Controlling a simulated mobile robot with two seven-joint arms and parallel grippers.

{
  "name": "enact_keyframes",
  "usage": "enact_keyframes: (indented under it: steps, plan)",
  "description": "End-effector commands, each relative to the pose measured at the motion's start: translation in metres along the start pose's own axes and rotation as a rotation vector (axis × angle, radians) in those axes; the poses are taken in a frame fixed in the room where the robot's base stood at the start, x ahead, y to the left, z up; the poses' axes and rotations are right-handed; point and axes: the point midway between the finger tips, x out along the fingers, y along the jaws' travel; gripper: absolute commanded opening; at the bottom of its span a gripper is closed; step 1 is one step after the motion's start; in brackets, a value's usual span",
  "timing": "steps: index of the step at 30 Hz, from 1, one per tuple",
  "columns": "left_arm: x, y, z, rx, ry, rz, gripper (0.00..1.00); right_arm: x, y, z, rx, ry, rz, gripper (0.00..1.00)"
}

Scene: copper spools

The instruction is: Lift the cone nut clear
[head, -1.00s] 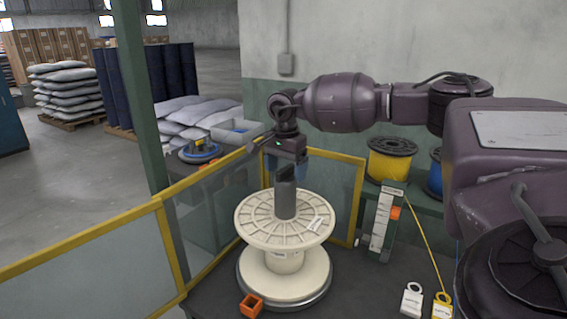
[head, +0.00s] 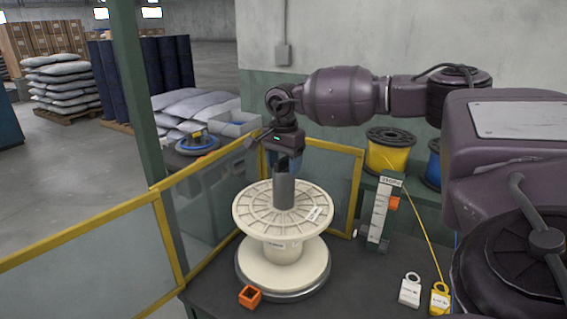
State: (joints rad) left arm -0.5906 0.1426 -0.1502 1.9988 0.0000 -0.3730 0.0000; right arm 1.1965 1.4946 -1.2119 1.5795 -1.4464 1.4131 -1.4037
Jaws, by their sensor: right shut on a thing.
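The cone nut (head: 284,192) is a dark grey cylinder standing upright at the centre of the large cream spool's top flange. My right gripper (head: 286,165) comes down over it from above and is shut on its upper part. The spool (head: 256,213) stands upright on a round grey turntable (head: 322,287). I cannot tell whether the nut's lower end touches the flange. My left gripper is not in view.
Yellow-framed guard panels (head: 160,230) stand left of and behind the spool. A green gauge post (head: 381,212) stands to its right. A yellow spool (head: 388,151) sits behind.

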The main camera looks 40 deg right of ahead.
Motion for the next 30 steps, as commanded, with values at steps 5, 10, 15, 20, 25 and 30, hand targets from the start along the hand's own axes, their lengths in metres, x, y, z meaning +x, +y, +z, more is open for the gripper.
enact_keyframes:
  steps: [5, 10, 15, 20, 25, 30]
  plan:
    - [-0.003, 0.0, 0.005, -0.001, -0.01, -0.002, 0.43, 0.001, 0.0, 0.0, 0.0, 0.0, 0.001, 0.01]
    - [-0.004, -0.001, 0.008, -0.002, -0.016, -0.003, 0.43, 0.0, 0.0, 0.0, 0.0, 0.0, 0.0, 0.01]
    - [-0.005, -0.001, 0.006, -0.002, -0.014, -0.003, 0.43, -0.002, 0.0, 0.0, 0.0, 0.0, -0.001, 0.01]
    - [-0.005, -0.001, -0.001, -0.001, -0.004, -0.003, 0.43, -0.01, 0.0, 0.0, 0.0, 0.0, -0.003, 0.01]
    - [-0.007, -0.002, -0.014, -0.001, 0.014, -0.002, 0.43, -0.024, 0.0, 0.0, 0.0, 0.0, -0.005, 0.01]
    - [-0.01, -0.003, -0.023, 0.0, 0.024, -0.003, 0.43, -0.04, 0.0, 0.0, 0.0, 0.001, -0.004, 0.01]
